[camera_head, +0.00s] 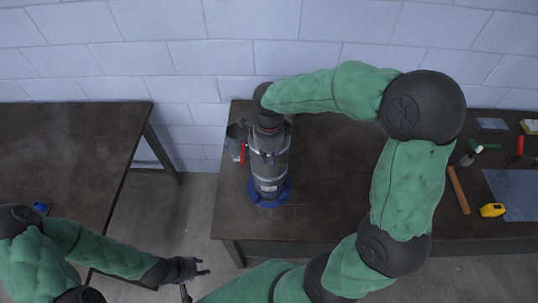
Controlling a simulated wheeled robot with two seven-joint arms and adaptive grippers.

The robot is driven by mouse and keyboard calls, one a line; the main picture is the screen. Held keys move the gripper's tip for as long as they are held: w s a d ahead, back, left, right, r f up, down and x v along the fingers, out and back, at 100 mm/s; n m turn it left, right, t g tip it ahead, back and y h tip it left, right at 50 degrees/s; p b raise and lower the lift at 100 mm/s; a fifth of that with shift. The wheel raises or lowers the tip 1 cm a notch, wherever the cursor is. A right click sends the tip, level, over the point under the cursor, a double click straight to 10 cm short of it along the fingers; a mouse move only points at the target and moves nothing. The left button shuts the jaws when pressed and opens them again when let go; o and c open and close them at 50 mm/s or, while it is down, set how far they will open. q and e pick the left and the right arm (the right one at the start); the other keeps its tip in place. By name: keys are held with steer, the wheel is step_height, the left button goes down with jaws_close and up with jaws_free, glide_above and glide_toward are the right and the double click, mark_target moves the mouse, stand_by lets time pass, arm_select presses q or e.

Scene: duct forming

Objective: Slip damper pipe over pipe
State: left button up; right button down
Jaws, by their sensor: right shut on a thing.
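I cannot tell where the damper pipe ends and the lower pipe begins. My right gripper (268,118) is at the top of the assembly, shut on the damper pipe; its fingers are mostly hidden. My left gripper (192,279) is open and empty over the floor gap, apart from the pipes.
The right table (330,185) also holds a brown-handled tool (459,190), a yellow tape measure (492,210), a grey sheet (515,192) and a red-handled tool (520,146). A left table (75,140) has a mostly bare top. A block wall stands behind.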

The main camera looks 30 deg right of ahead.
steer(key=c, duration=1.2)
jaws_free()
steer(key=shift+o, duration=0.2)
step_height(320, 180, up, 12)
steer(key=shift+w, duration=0.15)
